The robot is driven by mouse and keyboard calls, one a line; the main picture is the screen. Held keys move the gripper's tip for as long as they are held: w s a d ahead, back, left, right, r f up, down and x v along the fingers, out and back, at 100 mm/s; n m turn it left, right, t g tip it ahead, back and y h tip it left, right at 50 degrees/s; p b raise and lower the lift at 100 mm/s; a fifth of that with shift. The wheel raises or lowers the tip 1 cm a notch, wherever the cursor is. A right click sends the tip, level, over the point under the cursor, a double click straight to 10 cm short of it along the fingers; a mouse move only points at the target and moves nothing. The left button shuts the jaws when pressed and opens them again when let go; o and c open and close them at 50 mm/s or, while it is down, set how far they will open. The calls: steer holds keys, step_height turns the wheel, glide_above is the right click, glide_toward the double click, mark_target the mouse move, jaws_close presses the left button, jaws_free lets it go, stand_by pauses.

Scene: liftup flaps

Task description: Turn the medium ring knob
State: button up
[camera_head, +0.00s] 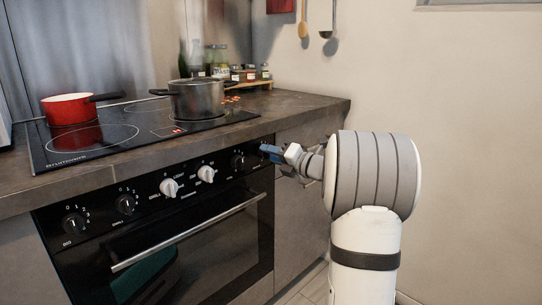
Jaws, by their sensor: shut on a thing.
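The oven's black control panel (148,197) carries a row of knobs. Two dark knobs, a left one (74,223) and one beside it (125,204), sit at the left; two white knobs (169,187) are in the middle. Another dark knob (237,161) is to their right. My gripper (268,152) is at the panel's right end, just right of that dark knob. Its blue fingers are shut on a knob, which they hide. The small labels do not let me tell which knob is the medium ring one.
The oven door handle (190,233) runs below the panel. The worktop edge (200,147) juts out just above my gripper. A red pan (69,109) and a steel pot (196,97) stand on the hob. The floor at right is clear.

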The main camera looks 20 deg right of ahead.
steer(key=shift+a+f, duration=0.1)
stand_by(0.7)
steer(key=o, duration=1)
steer(key=shift+c, duration=0.2)
steer(key=p+v, duration=0.2)
steer(key=v, duration=0.6)
